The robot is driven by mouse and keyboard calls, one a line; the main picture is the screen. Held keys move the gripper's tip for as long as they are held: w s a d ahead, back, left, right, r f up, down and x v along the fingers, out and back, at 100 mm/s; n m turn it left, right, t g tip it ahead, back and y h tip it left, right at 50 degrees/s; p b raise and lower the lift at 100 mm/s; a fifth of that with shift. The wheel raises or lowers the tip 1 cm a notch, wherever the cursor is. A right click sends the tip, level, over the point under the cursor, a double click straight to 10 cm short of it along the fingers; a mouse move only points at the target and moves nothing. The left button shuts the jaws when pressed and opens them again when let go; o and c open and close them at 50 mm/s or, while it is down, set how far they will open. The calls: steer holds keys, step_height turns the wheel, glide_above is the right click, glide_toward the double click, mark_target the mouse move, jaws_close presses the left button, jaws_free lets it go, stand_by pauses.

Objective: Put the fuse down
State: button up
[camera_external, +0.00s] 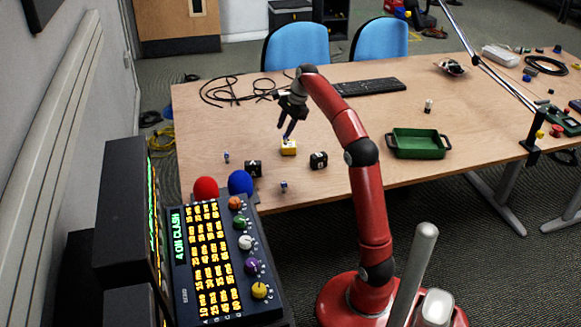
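My gripper (286,131) points down over a small yellow block (289,149) with a whitish top, on the wooden table. Its fingertips are close above the block; I cannot tell if they touch it. The fingers are too small here to show whether they are open or shut on something. I cannot make out a fuse for certain. Small blue-and-white parts stand on the table to the left (226,157) and in front (284,187). Another small pale and dark part (428,106) stands farther right.
Two black blocks (253,169) and (318,160) with white marks stand near the yellow block. A green tray (418,144) sits to the right. A black keyboard (368,87) and loose black cables (235,91) lie at the back. Table between block and tray is mostly clear.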

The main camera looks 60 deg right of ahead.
steer(key=s+a+f+n+h, duration=0.1)
steer(key=s+a+f+n, duration=0.1)
steer(key=s+a+n, duration=0.5)
steer(key=s+a+f+n+h, duration=0.15)
steer(key=s+a+n, duration=0.25)
steer(key=a, duration=0.5)
steer(key=s+a+f+n+t, duration=0.1)
steer(key=s+a+f+n, duration=0.2)
steer(key=s+f+n, duration=0.3)
steer(key=s+a+f+n+t, duration=0.1)
steer(key=s+a+f+n, duration=0.3)
steer(key=s+f+n, duration=0.2)
steer(key=shift+s+f, duration=0.45)
steer(key=shift+s, duration=0.1)
steer(key=shift+o, duration=0.6)
